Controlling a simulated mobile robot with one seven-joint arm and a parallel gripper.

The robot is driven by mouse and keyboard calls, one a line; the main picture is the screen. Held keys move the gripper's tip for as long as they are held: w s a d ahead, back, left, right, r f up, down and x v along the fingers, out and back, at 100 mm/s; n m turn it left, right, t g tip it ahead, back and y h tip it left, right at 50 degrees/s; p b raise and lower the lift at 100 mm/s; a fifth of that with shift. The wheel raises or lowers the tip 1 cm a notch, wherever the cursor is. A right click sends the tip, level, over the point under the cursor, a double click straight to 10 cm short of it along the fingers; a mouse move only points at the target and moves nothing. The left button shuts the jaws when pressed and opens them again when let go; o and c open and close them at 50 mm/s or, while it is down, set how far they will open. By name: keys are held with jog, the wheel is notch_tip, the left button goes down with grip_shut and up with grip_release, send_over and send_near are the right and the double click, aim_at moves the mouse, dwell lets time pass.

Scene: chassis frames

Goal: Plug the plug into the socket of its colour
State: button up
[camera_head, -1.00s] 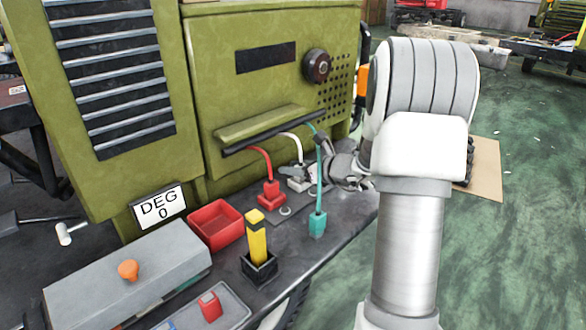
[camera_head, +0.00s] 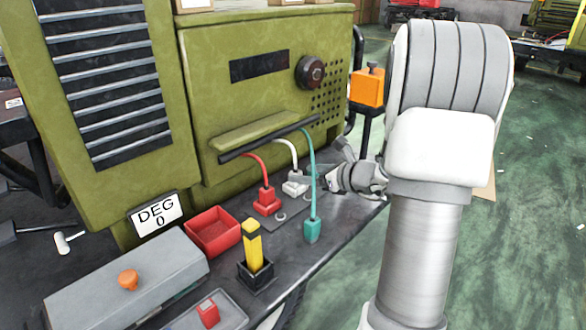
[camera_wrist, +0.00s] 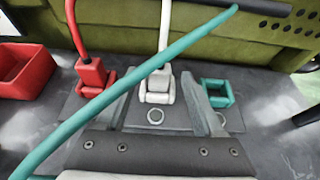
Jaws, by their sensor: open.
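The teal plug (camera_head: 312,230) stands upright on the bench near its front edge, its teal cable (camera_head: 309,165) rising to the dark bar. In the wrist view the teal cable (camera_wrist: 112,92) crosses in front of my gripper; the teal plug is not clearly visible there. The teal socket (camera_wrist: 217,93) is an empty square frame right of the white plug (camera_wrist: 160,84). The white plug sits at a white socket, the red plug (camera_wrist: 91,74) at a red one. My gripper (camera_head: 330,175) is open and empty, right of the white plug. Its fingers also show in the wrist view (camera_wrist: 163,92).
A red tray (camera_head: 213,232), a yellow-black post (camera_head: 253,246) in a black base and a grey box (camera_head: 125,280) with an orange knob stand on the bench. The green cabinet (camera_head: 230,120) rises behind. An orange box (camera_head: 367,88) stands on a post beyond the arm.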

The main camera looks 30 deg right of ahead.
jog(key=shift+p+v, duration=0.4)
jog(key=shift+v, duration=2)
